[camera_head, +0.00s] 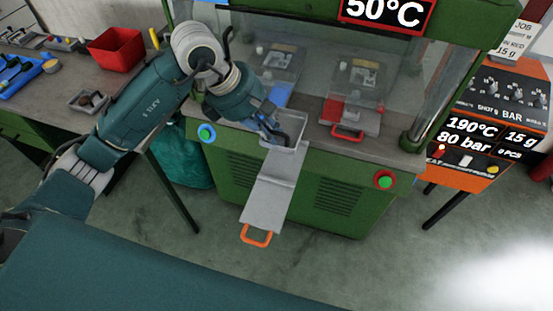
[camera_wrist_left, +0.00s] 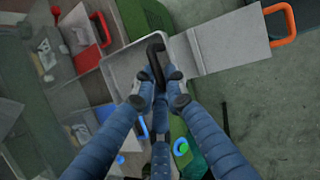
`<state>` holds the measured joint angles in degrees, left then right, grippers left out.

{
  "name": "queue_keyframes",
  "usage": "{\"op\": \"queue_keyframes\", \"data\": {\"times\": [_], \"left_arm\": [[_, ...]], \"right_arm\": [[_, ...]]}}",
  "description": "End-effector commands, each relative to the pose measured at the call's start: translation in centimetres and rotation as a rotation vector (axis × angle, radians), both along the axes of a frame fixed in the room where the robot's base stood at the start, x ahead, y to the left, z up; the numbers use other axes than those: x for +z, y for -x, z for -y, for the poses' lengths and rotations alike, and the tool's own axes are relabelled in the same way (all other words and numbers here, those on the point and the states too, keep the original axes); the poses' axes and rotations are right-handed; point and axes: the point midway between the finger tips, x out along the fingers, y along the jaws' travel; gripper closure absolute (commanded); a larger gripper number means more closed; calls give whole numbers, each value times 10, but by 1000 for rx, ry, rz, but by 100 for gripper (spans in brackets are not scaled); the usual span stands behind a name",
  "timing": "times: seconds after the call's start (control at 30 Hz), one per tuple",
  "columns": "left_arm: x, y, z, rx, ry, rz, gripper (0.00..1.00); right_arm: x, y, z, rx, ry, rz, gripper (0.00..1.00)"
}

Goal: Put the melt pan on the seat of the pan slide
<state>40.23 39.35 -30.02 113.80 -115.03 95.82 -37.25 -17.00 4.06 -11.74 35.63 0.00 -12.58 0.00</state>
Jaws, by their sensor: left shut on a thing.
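The melt pan (camera_head: 293,130), a grey open tray, is at the inner end of the pan slide (camera_head: 267,203) in the head view. My left gripper (camera_head: 274,131) is shut on its dark handle. The left wrist view shows the fingertips (camera_wrist_left: 158,88) closed around that handle, with the pan (camera_wrist_left: 123,72) beyond them. The slide is a grey plate pulled out from the green machine, with an orange handle (camera_head: 256,236); its plate also shows in the wrist view (camera_wrist_left: 222,40). The seat is hidden, and I cannot tell whether the pan touches it. My right gripper is out of view.
The green machine (camera_head: 330,195) has a red-handled tray (camera_head: 350,122) right of the pan and a clear guard above. A workbench with a red bin (camera_head: 118,49) stands left. An orange control unit (camera_head: 497,115) stands right. Floor in front of the slide is free.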

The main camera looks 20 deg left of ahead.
Motion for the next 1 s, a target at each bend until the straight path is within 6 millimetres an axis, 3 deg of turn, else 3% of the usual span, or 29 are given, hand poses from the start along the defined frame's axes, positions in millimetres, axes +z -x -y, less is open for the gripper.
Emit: {"op": "queue_keyframes", "data": {"times": [0.1, 0.3, 0.53, 0.8, 0.97, 1.0], "left_arm": [[-32, 2, 1, -1, 3, -6, 100], [-69, 1, 1, -1, 2, -1, 100], [-86, 0, 1, 0, 2, 0, 100], [-122, 0, 1, 0, 2, 0, 100], [-123, 0, 1, -1, 1, 4, 100], [-123, 0, 0, -1, 1, 1, 87]], "right_arm": [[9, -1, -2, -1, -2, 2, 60], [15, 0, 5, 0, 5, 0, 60], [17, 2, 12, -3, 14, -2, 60], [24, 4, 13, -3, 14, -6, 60], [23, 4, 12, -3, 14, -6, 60], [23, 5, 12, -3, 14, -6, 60]]}}
